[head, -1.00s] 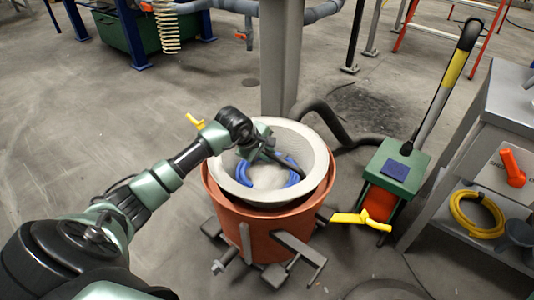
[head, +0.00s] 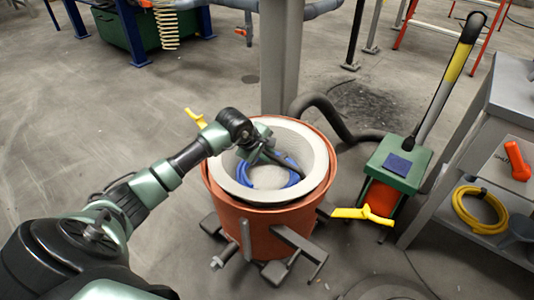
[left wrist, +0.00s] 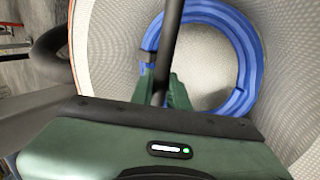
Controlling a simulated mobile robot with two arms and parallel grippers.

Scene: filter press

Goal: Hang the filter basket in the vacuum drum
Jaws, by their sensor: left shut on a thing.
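The filter basket (head: 314,152) is a pale perforated tub with a dark bar handle (left wrist: 165,50) and a blue ring (left wrist: 253,60) at its bottom. It sits inside the orange vacuum drum (head: 227,212), with the drum's rim showing around it, most widely at the right. I cannot tell whether the basket's rim rests on the drum. My left gripper (head: 262,152) reaches over the basket from the left and is shut on the handle. In the left wrist view its green fingers flank the dark bar. My right gripper is out of view.
A grey column (head: 281,60) stands behind the drum. A grey bench (head: 505,130) with a yellow hose coil (head: 480,210) is at right.

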